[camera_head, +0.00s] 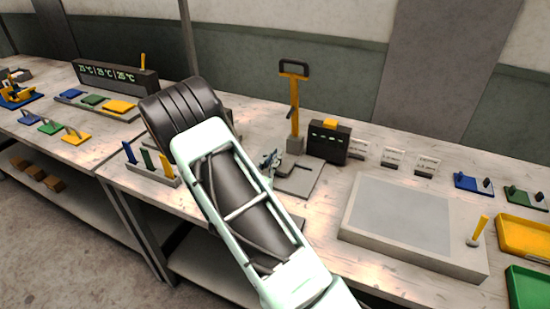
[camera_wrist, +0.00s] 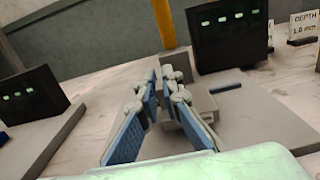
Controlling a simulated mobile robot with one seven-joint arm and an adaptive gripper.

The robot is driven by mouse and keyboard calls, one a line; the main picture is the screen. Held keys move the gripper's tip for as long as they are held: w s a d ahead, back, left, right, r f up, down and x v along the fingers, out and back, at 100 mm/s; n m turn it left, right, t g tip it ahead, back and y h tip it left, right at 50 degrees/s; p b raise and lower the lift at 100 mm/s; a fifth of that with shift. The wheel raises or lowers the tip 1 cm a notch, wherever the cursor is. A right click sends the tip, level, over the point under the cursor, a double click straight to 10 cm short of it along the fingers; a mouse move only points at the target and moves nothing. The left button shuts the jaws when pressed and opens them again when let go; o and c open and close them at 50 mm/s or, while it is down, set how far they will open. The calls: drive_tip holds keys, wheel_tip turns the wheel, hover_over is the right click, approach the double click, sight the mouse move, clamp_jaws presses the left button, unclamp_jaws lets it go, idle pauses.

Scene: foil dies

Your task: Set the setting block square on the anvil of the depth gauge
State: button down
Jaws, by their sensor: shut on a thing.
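The depth gauge has a yellow upright (camera_head: 295,108) with a dark handle on top, a dark display box (camera_head: 328,142) and a grey base plate (camera_head: 302,182). My gripper (camera_head: 270,160) is low over the left side of this plate. In the wrist view, my blue-padded gripper fingers (camera_wrist: 157,95) point towards the foot of the yellow upright (camera_wrist: 163,22). They are shut on the setting block, which the fingers mostly hide. A grey blocky shape (camera_wrist: 203,103) shows just beyond the right finger; I cannot tell whether it is the anvil or the block. Contact with the anvil cannot be seen.
A large grey slab (camera_head: 400,225) lies right of the gauge, with a yellow peg (camera_head: 479,230) at its corner. Small cards (camera_head: 393,156) stand behind it. A rack with coloured posts (camera_head: 150,165) stands left of my arm. Yellow (camera_head: 525,236) and green (camera_head: 530,287) trays are far right.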

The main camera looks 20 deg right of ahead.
drive_tip(key=c, duration=2.1)
unclamp_jaws()
drive_tip(key=shift+s+f, duration=0.2)
drive_tip(key=shift+f, duration=0.5)
drive_tip(key=shift+w+r+p, duration=0.1)
drive_tip(key=shift+r+p, duration=0.6)
drive_tip(key=shift+p, duration=0.05)
drive_tip(key=b+v, duration=0.1)
drive_tip(key=v, duration=1)
drive_tip(key=shift+s+a+r+b, duration=0.2)
drive_tip(key=shift+a+b, duration=0.15)
drive_tip(key=shift+b, duration=0.05)
